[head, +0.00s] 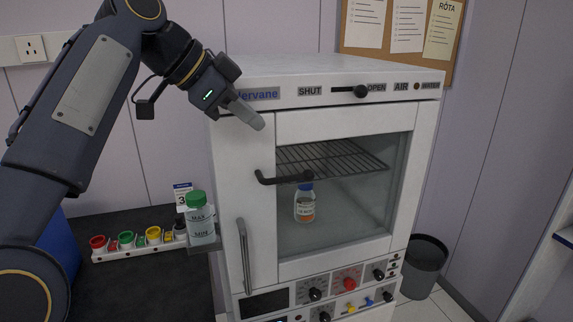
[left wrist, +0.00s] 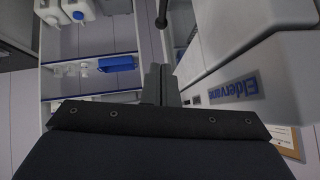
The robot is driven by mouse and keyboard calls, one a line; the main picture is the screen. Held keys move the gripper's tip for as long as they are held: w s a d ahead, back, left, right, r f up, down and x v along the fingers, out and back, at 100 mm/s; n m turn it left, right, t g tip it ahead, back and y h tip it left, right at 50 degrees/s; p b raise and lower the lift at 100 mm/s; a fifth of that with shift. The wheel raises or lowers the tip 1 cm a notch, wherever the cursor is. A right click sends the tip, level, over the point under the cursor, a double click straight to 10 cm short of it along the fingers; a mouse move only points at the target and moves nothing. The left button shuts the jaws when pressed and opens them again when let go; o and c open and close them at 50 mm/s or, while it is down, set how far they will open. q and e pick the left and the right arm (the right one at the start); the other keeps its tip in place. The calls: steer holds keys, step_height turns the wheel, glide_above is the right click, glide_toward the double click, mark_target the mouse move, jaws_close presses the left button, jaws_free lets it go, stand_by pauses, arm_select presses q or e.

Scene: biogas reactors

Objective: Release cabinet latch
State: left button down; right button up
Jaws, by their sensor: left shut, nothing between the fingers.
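The white cabinet (head: 255,175) has a latch slider (head: 350,91) on its top front strip, between the labels SHUT and OPEN. The slider's black knob sits at the right, beside OPEN. The glass door (head: 345,215) looks closed, with a black bar handle (head: 285,179) across its left edge. My left gripper (head: 260,123) is shut and empty, in front of the cabinet's upper left, just below the maker's label and left of the slider. Its fingers (left wrist: 161,84) also show together in the left wrist view, touching nothing visible. My right gripper is not in view.
A bottle (head: 305,203) stands inside the cabinet below a wire rack (head: 330,158). A green-capped bottle (head: 201,222) and a rack of coloured caps (head: 140,243) stand at the left. A grey bin (head: 424,265) stands at the right.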

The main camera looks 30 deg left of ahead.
arm_select(q)
glide_above(299, 176)
steer(key=s+a, duration=0.1)
steer(key=s, duration=0.2)
step_height(299, 176, down, 7)
steer(key=shift+w+a+f+b, duration=0.1)
steer(key=shift+a+f+b, duration=0.05)
steer(key=shift+f, duration=0.45)
steer(key=shift+w+a+f+b, duration=0.1)
steer(key=shift+f+b, duration=0.05)
steer(key=shift+f, duration=0.45)
steer(key=shift+a+f, duration=0.1)
steer(key=shift+f, duration=0.5)
steer(key=shift+s+r, duration=0.1)
